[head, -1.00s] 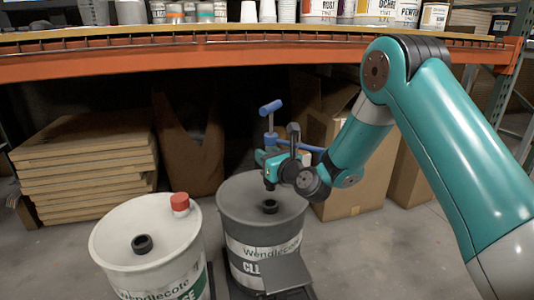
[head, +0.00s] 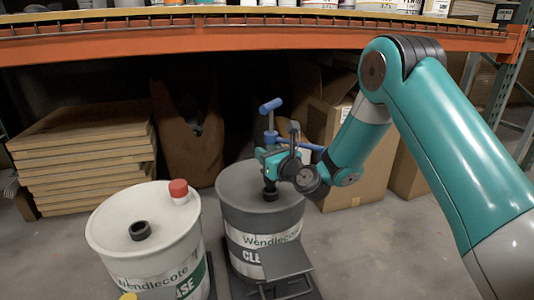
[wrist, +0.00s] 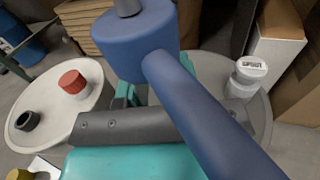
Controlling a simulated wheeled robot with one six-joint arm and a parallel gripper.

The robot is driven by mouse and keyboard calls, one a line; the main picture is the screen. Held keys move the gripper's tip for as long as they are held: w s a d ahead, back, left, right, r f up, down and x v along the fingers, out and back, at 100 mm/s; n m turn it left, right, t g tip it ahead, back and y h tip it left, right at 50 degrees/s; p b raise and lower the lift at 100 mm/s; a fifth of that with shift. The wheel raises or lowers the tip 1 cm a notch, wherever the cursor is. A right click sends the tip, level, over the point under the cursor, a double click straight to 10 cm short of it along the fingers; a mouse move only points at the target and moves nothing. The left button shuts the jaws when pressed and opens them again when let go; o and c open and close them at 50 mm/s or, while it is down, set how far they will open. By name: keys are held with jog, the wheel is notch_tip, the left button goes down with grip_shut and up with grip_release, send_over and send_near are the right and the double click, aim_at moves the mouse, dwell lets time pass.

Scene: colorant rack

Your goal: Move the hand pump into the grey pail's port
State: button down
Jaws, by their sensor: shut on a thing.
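The hand pump (head: 270,122) is blue, with a T-shaped handle on top and a side spout. It stands about upright over the grey pail (head: 232,190). My gripper (head: 272,158) is shut on the pump below its spout. The pump's dark lower end meets the pail's black port (head: 270,194) in the head view; I cannot tell how far it has entered. In the wrist view the pump's blue body (wrist: 135,42) and spout (wrist: 215,115) fill the middle and hide the port. A pale cap (wrist: 250,70) stands on the grey pail's lid.
A white pail (head: 110,225) with an open black port and a red cap (head: 178,190) stands to the left. A small dark step (head: 286,261) is in front of the grey pail. Cardboard boxes (head: 355,175) stand behind right, under the orange shelf beam (head: 250,48).

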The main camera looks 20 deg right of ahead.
jog(key=shift+f+b, duration=1.1)
jog(key=shift+f, duration=0.55)
jog(key=c, duration=0.7)
grip_release()
jog(key=shift+c, duration=0.2)
jog(key=shift+s+f, duration=0.1)
jog(key=shift+s+d+f+b, duration=0.1)
jog(key=shift+s+d+b, duration=0.1)
jog(key=shift+b, duration=0.3)
jog(key=b+v, duration=1.6)
jog(key=b, duration=0.1)
jog(key=shift+s+r, duration=0.25)
jog(key=shift+s, duration=0.15)
